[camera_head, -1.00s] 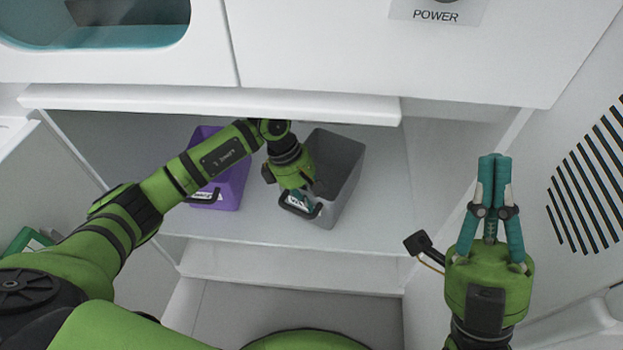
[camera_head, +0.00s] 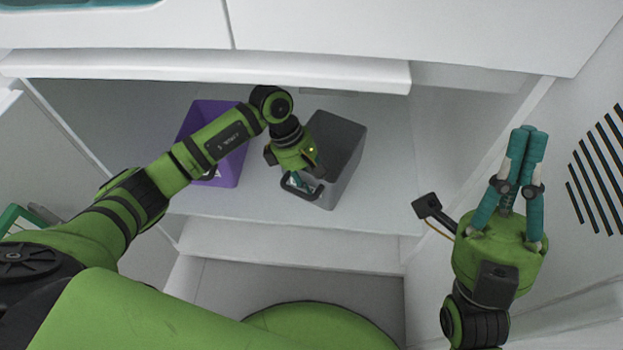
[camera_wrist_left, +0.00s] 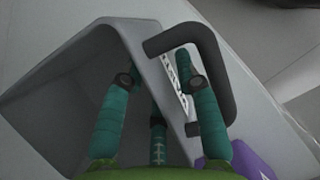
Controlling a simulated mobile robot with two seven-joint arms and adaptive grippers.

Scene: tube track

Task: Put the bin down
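The grey bin (camera_head: 339,163) stands on the white shelf, its dark handle (camera_head: 298,188) toward me. Its open inside and handle (camera_wrist_left: 214,75) fill much of the left wrist view. My left gripper (camera_head: 305,181) is at the handle side of the bin. In the left wrist view its fingers (camera_wrist_left: 159,66) are apart, with the bin's wall between them: one is inside the bin, the other within the handle loop. They do not look clamped on it. My right gripper (camera_head: 530,131) is raised at the right, fingertips together, holding nothing.
A purple bin (camera_head: 231,167) stands left of the grey bin, partly behind my left arm. A white ledge (camera_head: 200,70) overhangs the shelf (camera_head: 385,205). The shelf is clear right of the grey bin. A slotted wall (camera_head: 600,180) rises at the far right.

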